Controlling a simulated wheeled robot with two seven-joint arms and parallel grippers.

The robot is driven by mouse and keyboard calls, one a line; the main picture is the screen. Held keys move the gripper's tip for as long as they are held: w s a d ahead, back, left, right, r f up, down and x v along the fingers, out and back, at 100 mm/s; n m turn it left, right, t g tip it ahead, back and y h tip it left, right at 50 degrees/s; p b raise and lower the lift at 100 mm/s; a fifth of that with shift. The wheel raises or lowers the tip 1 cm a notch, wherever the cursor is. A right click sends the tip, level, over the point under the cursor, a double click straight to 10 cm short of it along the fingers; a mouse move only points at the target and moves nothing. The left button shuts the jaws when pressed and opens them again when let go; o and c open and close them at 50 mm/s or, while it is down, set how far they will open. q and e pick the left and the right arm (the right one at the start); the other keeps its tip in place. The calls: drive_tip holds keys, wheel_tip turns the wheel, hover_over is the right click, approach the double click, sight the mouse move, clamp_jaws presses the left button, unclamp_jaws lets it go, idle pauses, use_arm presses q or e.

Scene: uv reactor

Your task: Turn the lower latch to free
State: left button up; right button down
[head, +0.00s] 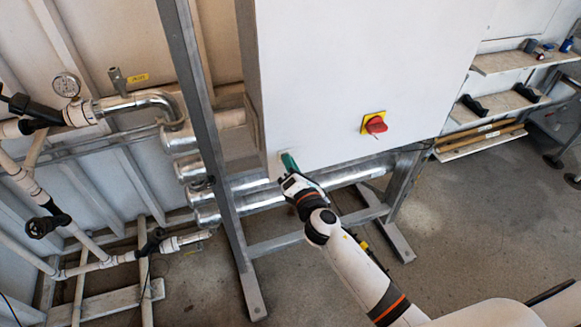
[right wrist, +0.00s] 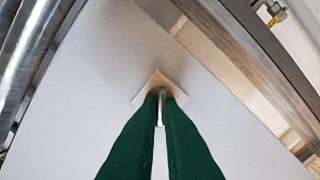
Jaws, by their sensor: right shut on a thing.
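The lower latch (right wrist: 160,108) is a small metal tab on a pale square plate (right wrist: 150,88), fixed to the white cabinet. In the right wrist view my right gripper (right wrist: 166,100) has its two green fingers shut on the tab, one on each side. In the head view my right gripper (head: 288,160) is at the lower left corner of the white cabinet (head: 370,60) and largely covers the latch there. The exact angle of the tab is hard to tell. My left gripper is not in view.
A red and yellow rotary switch (head: 374,124) is on the cabinet front. A grey metal frame post (head: 205,130) stands just left of the cabinet. Shiny pipes (head: 250,205) run beneath it. Pipework with a gauge (head: 67,85) is at the left. Shelves (head: 525,55) are at the right.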

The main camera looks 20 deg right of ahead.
drive_tip(key=shift+f+m+b, duration=0.15)
drive_tip(key=shift+m+b, duration=0.55)
drive_tip(key=shift+m, duration=3.2)
drive_tip(key=c, duration=1.6)
unclamp_jaws()
drive_tip(key=shift+s+d+b, duration=0.15)
drive_tip(key=shift+s+b, duration=0.5)
drive_tip(key=shift+s, duration=2.35)
drive_tip(key=shift+s+d+b, duration=0.1)
drive_tip(key=shift+s+b, duration=0.55)
drive_tip(key=shift+s, duration=2.35)
